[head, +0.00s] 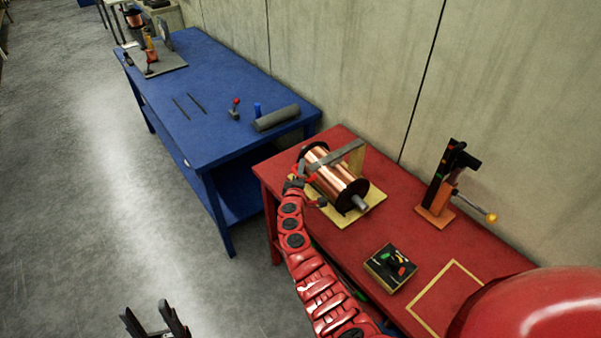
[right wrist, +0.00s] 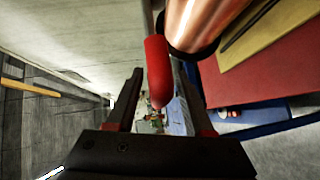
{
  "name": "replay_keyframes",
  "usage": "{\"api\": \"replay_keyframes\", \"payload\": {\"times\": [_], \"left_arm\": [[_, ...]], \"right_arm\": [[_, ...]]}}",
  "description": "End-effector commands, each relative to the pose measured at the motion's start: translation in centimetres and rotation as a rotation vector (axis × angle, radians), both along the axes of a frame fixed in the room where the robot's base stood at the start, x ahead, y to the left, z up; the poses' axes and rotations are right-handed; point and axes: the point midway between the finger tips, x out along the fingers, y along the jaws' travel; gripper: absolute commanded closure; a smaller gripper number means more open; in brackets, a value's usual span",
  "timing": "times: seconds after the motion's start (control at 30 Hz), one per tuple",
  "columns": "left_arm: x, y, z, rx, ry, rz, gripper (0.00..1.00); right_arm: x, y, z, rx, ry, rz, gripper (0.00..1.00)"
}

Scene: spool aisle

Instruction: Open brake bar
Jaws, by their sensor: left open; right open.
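A copper wire spool (head: 338,178) with dark end flanges lies on its side in a yellow-edged stand on the red table. A grey brake bar (head: 334,158) crosses over its top. My right gripper (head: 303,185) is at the near left side of the spool, partly blending with it. In the right wrist view, a red handle (right wrist: 157,70) stands between the open fingers of my right gripper (right wrist: 160,88), beside the copper spool (right wrist: 197,22). Whether the fingers touch the handle is unclear. My left gripper (head: 155,322) is open and empty over the floor at the bottom.
A black box with coloured switches (head: 390,268) and a yellow-outlined square (head: 447,296) are on the red table (head: 395,222). An orange-and-black stand with a lever (head: 445,190) is at the back right. A blue table (head: 212,95) stands left; a wall runs behind.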

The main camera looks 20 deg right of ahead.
Motion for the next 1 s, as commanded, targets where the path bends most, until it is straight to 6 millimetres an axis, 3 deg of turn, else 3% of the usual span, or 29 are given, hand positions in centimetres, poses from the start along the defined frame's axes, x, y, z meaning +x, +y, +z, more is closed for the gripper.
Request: {"api": "replay_keyframes", "payload": {"times": [0.4,0.7,1.0], "left_arm": [[0.0,0.0,-0.29,0.0,0.0,0.0,0.43],[0.0,0.0,-0.3,0.0,0.0,0.0,0.43],[0.0,0.0,-0.32,0.0,0.0,0.0,0.43]], "right_arm": [[0.62,-0.28,-0.13,0.001,0.003,0.0,0.48],[0.56,-0.23,-0.25,0.002,0.004,0.001,1.0],[0.48,-0.16,-0.54,0.004,0.008,0.002,1.0]]}}
